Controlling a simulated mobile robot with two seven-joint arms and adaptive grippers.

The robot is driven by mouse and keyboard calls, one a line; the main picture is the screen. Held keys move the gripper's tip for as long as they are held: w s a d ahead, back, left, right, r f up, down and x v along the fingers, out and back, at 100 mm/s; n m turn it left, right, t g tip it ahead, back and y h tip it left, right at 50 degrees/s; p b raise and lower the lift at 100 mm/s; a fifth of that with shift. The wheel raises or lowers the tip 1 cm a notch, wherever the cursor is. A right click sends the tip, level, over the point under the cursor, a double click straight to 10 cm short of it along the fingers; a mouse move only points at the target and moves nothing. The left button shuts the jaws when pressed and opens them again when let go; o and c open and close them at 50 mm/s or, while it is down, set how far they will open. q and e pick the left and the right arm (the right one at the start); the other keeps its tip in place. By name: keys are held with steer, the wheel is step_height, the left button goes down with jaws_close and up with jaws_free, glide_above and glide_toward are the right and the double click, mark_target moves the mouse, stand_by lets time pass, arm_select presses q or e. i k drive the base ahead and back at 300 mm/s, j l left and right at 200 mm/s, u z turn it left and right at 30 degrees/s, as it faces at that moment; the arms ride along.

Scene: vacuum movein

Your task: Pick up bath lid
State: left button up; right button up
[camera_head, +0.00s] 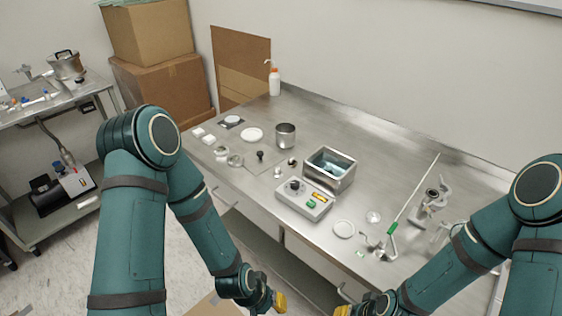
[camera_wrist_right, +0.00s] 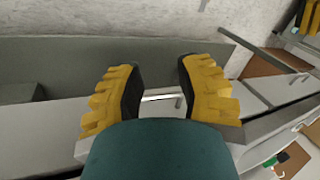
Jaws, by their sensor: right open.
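The bath lid looks like the flat metal plate with a black knob (camera_head: 260,156), lying on the steel bench in the head view. It lies left of the open metal bath (camera_head: 345,181), which holds bluish water. My left gripper (camera_head: 278,301) is low at the bottom middle, in front of the bench and apart from the lid; its opening is too small to tell. My right gripper (camera_head: 343,311) is partly cut off at the bottom edge. In the right wrist view, its yellow fingers (camera_wrist_right: 160,85) are apart with nothing held between them.
A control box (camera_head: 304,199) stands before the bath. A metal beaker (camera_head: 286,136), white dish (camera_head: 252,135) and small glass dishes surround the lid's back and left. A clamp stand (camera_head: 390,230) is at the right. Drawer handles (camera_head: 222,198) project from the bench front.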

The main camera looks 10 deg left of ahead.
mark_target(259, 160)
steer(key=z, duration=0.4)
steer(key=j+z, duration=0.4)
steer(key=k+j+z, duration=0.1)
steer(key=j+z, duration=0.3)
steer(key=k+j+z, duration=0.1)
steer(key=j, duration=0.55)
steer(key=k+j+z, duration=0.15)
steer(key=j, duration=0.2)
